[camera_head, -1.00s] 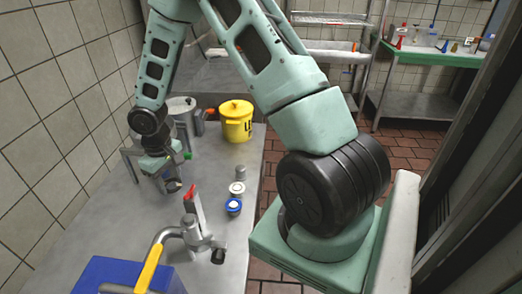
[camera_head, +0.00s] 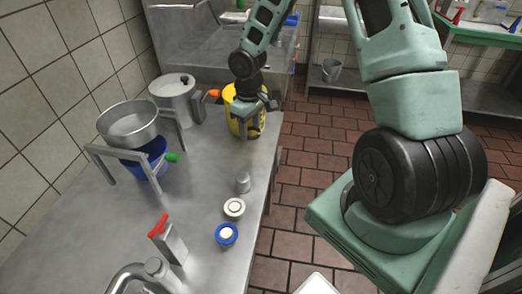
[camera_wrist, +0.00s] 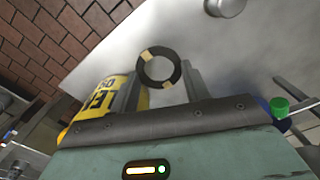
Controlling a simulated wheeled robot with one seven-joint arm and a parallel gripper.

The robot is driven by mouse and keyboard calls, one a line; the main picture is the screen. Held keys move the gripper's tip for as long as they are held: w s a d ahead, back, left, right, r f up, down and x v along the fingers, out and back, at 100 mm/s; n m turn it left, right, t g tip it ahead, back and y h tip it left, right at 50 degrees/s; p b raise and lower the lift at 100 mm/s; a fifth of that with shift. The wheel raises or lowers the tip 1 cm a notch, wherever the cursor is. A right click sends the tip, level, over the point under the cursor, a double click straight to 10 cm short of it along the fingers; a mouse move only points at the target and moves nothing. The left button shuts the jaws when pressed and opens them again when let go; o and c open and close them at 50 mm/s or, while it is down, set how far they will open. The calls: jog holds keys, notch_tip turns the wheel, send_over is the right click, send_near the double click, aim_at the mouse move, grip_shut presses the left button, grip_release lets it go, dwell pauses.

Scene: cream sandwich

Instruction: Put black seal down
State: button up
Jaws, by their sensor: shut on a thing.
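The black seal (camera_wrist: 176,70) is a dark ring with tan marks, held between the fingertips of my gripper (camera_wrist: 160,74) in the wrist view. My gripper is shut on it. The seal cannot be made out in the head view. I cannot tell how high the seal is above the counter.
A small metal cylinder (camera_head: 243,182), a white-topped round part (camera_head: 234,208) and a blue-rimmed one (camera_head: 227,235) stand near the counter's right edge. A metal pan on a stand (camera_head: 130,124) and a steel pot (camera_head: 174,95) are at left.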

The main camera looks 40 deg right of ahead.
aim_at(252, 157)
notch_tip(252, 157, down, 9)
jog(key=shift+f, duration=0.15)
dwell(0.4)
jog(key=shift+b, duration=0.3)
jog(key=shift+f+b, duration=0.3)
jog(key=shift+f, duration=0.15)
jog(key=shift+f, duration=0.1)
jog(key=o, duration=1)
jog(key=shift+d, duration=0.1)
